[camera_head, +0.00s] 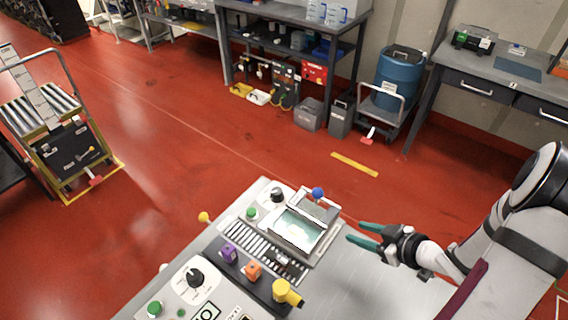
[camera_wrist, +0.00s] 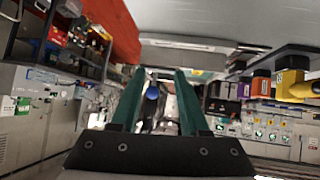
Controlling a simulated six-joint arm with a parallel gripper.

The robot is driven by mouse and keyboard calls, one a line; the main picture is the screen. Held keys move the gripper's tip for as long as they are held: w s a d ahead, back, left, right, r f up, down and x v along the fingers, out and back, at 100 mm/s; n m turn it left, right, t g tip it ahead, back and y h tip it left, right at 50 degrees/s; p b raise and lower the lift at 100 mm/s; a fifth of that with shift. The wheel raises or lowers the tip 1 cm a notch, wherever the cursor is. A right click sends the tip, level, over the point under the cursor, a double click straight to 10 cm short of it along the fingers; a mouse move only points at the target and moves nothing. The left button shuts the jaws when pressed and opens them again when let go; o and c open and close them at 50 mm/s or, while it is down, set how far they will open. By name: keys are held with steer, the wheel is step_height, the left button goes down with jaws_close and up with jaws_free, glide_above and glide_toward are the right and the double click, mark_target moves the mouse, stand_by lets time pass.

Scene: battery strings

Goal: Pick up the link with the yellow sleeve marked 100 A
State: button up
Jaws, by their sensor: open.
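A link with a yellow sleeve (camera_head: 287,292) stands at the near right end of a row on the console top. An orange-sleeved link (camera_head: 253,271) and a purple-sleeved link (camera_head: 229,254) stand in the same row to its left. The yellow sleeve (camera_wrist: 297,84) shows at the right edge of the wrist view, beside the orange sleeve (camera_wrist: 260,84). The marking on the yellow sleeve is too small to read. My gripper (camera_head: 355,232) has green fingers, is open and empty, and is to the upper right of the yellow link, apart from it.
A console (camera_head: 190,262) carries knobs and green buttons. A raised box with a pale screen (camera_head: 297,231) and a blue ball-topped lever (camera_head: 318,193) stands between my gripper and the row's far side. The grey surface right of the links is bare.

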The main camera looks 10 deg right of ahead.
steer(key=s+a+n+y, duration=0.1)
steer(key=s+a+y, duration=0.2)
steer(key=y, duration=0.1)
steer(key=shift+s+a+n, duration=0.25)
steer(key=shift+a+n, duration=0.05)
steer(key=shift+a, duration=0.05)
glide_toward(296, 230)
steer(key=x, duration=0.4)
steer(key=shift+f, duration=0.15)
steer(key=x, duration=0.6)
jaws_close()
